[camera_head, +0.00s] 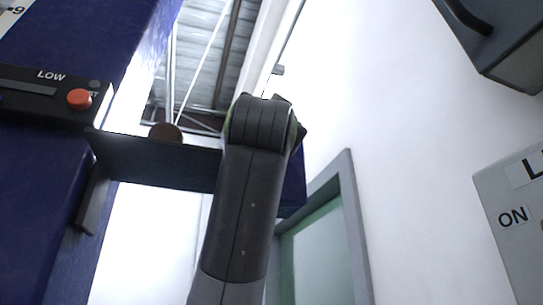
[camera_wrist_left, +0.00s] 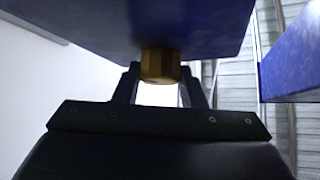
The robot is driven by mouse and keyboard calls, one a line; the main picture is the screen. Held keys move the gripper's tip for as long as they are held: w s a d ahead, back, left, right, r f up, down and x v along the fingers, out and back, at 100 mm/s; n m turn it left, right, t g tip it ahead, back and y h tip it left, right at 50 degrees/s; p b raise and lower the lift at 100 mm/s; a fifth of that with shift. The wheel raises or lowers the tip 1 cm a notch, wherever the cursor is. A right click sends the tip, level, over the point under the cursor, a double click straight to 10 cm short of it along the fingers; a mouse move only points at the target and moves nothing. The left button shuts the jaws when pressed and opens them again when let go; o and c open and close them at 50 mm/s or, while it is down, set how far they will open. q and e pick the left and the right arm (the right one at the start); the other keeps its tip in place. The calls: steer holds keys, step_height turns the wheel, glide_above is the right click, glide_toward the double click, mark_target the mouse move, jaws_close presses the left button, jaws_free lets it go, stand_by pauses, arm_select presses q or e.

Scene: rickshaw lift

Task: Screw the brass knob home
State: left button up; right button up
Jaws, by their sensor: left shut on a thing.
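The brass knob (camera_wrist_left: 160,65) shows in the left wrist view, faceted and gold-brown, directly below the underside of a dark blue block (camera_wrist_left: 180,22). My left gripper (camera_wrist_left: 161,80) has one finger on each side of it and is shut on it. I cannot tell whether any gap is left between knob and block. In the head view one of my arms rises in the middle and hides its own fingertips and whatever they touch. My right gripper is in neither view.
In the head view a blue post (camera_head: 40,175) stands at left, with a dark control box bearing a red button (camera_head: 80,99). A grey ON panel (camera_head: 515,215) is at right. White wall lies between.

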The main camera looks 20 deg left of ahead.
arm_select(q)
steer(key=o, duration=1)
steer(key=shift+f, duration=0.1)
steer(key=shift+b+v, duration=7.35)
steer(key=shift+v, duration=1.35)
